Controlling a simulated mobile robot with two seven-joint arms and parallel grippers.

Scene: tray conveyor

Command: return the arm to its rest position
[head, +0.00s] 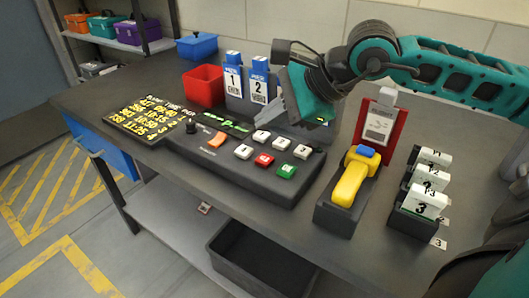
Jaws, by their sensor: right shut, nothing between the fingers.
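My right arm (440,73) is teal and reaches in from the right over the back of the dark table. My right gripper (296,105) is shut and empty, at the back of the table just right of the blue numbered holders. It is partly seen from the side, and whether it touches the table or the panel behind the buttons is not clear. My left gripper is not in view.
A control panel (215,165) with several buttons is in front of the gripper. A yellow handheld device (350,183) stands in a dark cradle, with a red-backed stand (380,125) behind it. White numbered blocks (424,201) sit at right. A red bin (203,86) is at the back left.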

